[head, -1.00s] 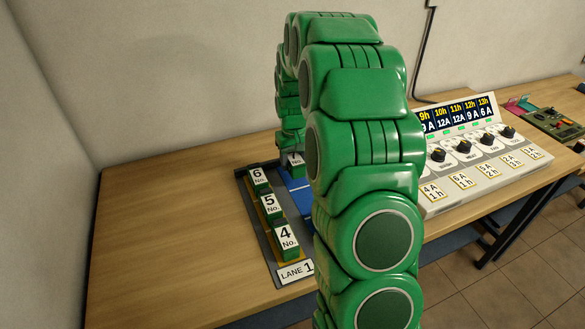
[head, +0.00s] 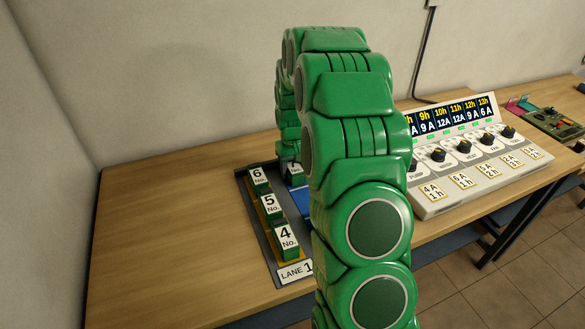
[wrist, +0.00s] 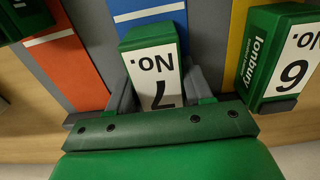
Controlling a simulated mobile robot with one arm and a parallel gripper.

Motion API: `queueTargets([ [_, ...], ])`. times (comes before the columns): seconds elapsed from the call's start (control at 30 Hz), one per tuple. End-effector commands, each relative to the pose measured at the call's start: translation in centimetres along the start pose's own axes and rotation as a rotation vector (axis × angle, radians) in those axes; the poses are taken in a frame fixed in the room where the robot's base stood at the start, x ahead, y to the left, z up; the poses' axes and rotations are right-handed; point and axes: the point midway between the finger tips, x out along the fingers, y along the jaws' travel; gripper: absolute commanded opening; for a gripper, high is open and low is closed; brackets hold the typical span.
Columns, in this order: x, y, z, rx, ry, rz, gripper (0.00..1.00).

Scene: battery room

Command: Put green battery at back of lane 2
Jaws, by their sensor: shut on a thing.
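The green battery with a white label reading No. 7 (wrist: 155,75) sits between the grey fingers of my gripper (wrist: 160,88), which is shut on it. In the wrist view it is at the back end of the blue lane strip (wrist: 148,12), between the yellow and orange-red lanes. I cannot tell whether its base touches the tray. My arm hides the gripper and much of the blue lane (head: 299,200) there.
Battery No. 6 (head: 259,178), No. 5 (head: 270,206) and No. 4 (head: 285,240) stand in the yellow lane marked LANE 1 (head: 295,272). Another dark green object (wrist: 22,18) shows beyond the orange-red strip (wrist: 65,45). A control panel (head: 470,160) stands right of my arm.

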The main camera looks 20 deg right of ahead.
Motion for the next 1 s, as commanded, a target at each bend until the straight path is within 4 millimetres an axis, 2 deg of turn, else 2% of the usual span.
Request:
queueTargets([
  [0.03, 0.1, 0.0, 0.0, 0.000, 0.000, 0.000, 0.00],
  [0.07, 0.1, 0.0, 0.0, 0.000, 0.000, 0.000, 0.53],
  [0.2, 0.1, 0.0, 0.0, 0.000, 0.000, 0.000, 0.75],
  [0.5, 0.0, 0.0, 0.0, 0.000, 0.001, 0.000, 0.76],
  [0.63, -0.8, 0.0, -0.1, 0.000, 0.003, 0.001, 0.76],
  [0.77, -2.6, 0.0, -0.2, 0.000, 0.007, 0.001, 0.76],
  [1.0, -7.0, 0.0, -0.1, 0.000, 0.006, 0.001, 0.76],
])
